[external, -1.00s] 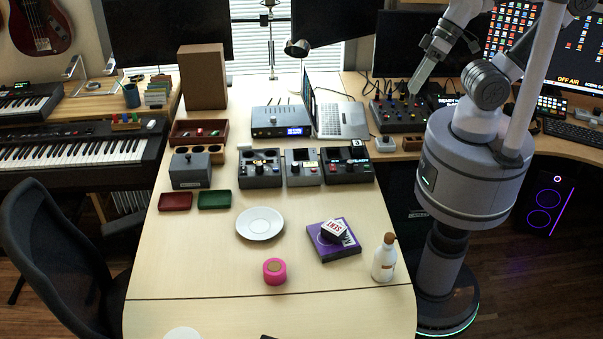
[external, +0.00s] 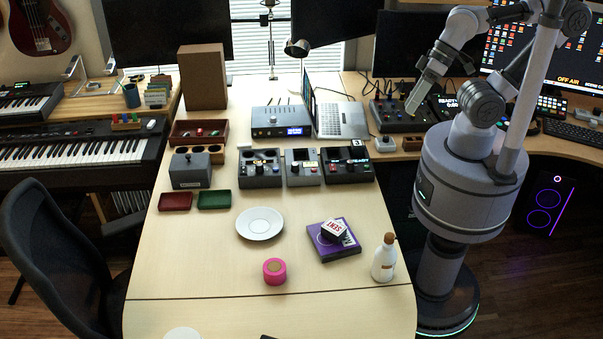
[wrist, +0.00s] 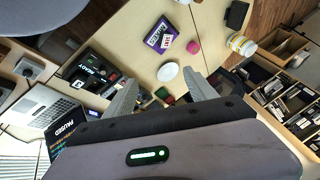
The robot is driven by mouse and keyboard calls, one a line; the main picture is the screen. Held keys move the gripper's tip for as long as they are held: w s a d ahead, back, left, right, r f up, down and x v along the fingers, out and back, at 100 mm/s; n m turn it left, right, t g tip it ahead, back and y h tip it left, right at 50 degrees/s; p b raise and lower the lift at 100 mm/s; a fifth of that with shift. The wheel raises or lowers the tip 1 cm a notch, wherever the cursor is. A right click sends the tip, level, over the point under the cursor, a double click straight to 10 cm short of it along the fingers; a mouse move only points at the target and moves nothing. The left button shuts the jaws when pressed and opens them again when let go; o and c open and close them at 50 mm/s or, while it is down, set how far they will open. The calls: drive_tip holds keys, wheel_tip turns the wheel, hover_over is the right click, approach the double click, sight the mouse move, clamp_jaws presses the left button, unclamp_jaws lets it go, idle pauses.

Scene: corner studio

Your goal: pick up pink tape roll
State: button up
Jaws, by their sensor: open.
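The pink tape roll (external: 274,271) lies on the pale table, near its front middle. It also shows in the wrist view as a small pink shape (wrist: 193,47), beyond the fingertips. My gripper (external: 414,108) is in the air at the upper right, over the effects gear and far from the roll. In the wrist view its two fingers (wrist: 165,85) are spread apart with nothing between them.
A purple box (external: 334,252) with a white-and-black block on it and a white bottle (external: 384,259) stand right of the roll. A white saucer (external: 260,224) lies behind it. A laptop (external: 341,118) and control boxes (external: 346,168) fill the table's rear. The table left of the roll is clear.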

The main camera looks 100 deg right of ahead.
drive_tip(key=o, duration=0.3)
drive_tip(key=shift+o, duration=0.2)
